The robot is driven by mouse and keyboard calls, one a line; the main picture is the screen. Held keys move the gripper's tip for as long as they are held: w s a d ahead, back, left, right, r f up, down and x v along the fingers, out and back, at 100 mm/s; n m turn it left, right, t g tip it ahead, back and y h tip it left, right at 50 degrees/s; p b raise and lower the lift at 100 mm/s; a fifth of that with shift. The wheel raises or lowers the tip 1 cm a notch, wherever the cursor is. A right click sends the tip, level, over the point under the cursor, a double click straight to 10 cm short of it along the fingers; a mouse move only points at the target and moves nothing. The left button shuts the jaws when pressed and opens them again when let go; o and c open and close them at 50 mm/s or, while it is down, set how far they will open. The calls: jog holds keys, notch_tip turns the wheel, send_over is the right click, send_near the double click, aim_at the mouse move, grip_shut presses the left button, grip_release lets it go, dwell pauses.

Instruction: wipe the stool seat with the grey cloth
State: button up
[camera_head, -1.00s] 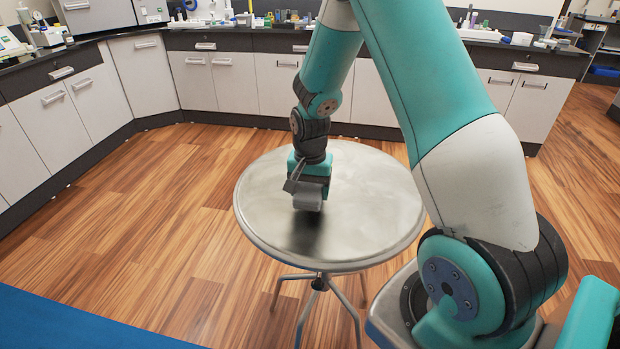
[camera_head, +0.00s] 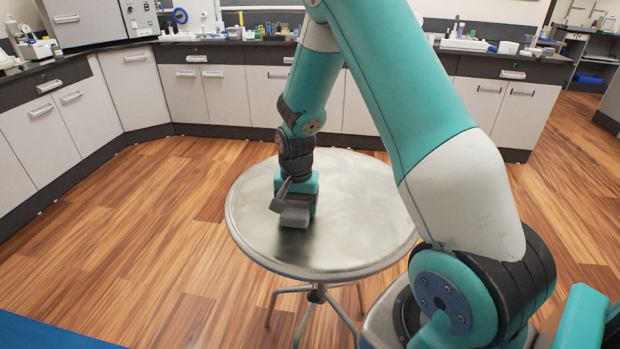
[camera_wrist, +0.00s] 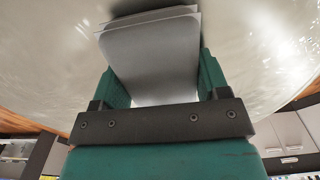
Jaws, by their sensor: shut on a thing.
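The stool seat (camera_head: 350,225) is a round, shiny metal disc on thin metal legs. It fills the top of the wrist view (camera_wrist: 256,45). My gripper (camera_head: 294,218) points down over the left part of the seat. In the wrist view my gripper (camera_wrist: 155,75) is shut on the grey cloth (camera_wrist: 150,50), a folded pad between the two green fingers. In the head view the cloth (camera_head: 292,214) shows as a grey block at the seat surface. It looks to touch the seat, but the contact itself is hidden.
Lab counters with white cabinets (camera_head: 130,88) run along the left and back, with small equipment on top. Wooden floor (camera_head: 150,230) is free around the stool. A blue surface (camera_head: 50,332) is at the lower left.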

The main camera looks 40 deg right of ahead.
jog(key=shift+s+d, duration=0.5)
jog(key=shift+s, duration=0.1)
notch_tip(320, 180, up, 3)
jog(key=shift+w+a+r+p, duration=0.1)
jog(key=shift+r+p, duration=0.05)
jog(key=shift+p, duration=0.9)
jog(key=shift+r+p, duration=2.25)
jog(key=shift+r, duration=0.3)
